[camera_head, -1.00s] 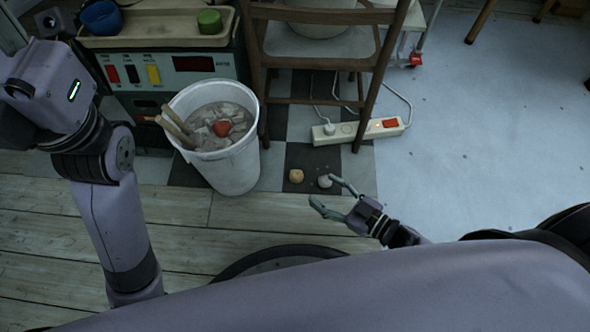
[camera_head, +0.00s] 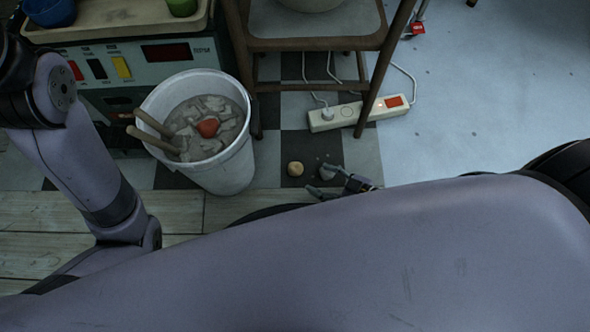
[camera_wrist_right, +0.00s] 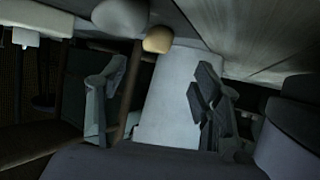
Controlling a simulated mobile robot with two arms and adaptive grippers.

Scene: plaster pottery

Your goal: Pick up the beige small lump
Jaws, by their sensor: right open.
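Nothing is held. My left gripper is out of view.
A white bucket (camera_head: 234,165) of grey pieces with wooden handles and a red ball stands left of the lumps. A power strip (camera_head: 345,114) with cables and a wooden chair (camera_head: 368,87) are behind them. Pale floor (camera_head: 480,115) on the right is clear.

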